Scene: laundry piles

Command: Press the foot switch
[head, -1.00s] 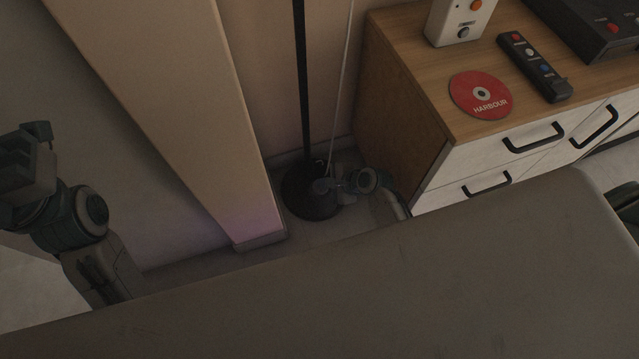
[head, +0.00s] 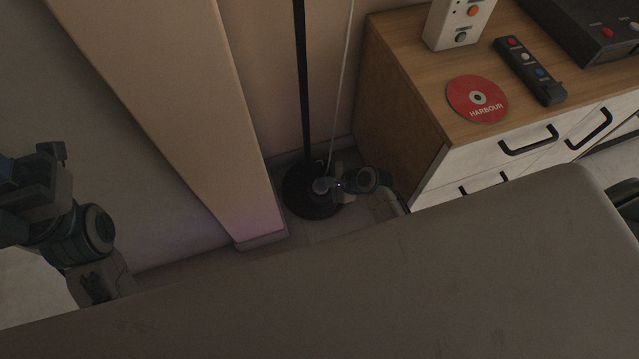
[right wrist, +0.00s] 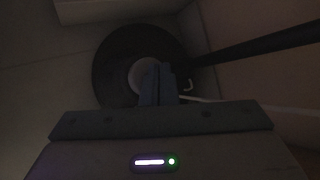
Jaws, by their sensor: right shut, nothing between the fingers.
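A black floor lamp stands on the floor between the wall post and the cabinet, with a round dark base (head: 305,207). In the right wrist view the base (right wrist: 108,82) is a dark disc with a paler round button (right wrist: 137,78), which looks like the foot switch. My right gripper (head: 326,186) is low over the base. Its shut, empty fingers (right wrist: 158,68) cover part of the button; whether they touch it I cannot tell. My left gripper (head: 40,160) is at the left edge, far from the lamp; its jaw opening is unclear.
The lamp's black pole (head: 304,80) and a pale cord (head: 343,80) rise beside my right gripper. A beige post (head: 180,120) stands left. A wooden cabinet (head: 400,110) stands right, carrying a red disc (head: 465,98), a remote (head: 530,72) and a white box (head: 455,25).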

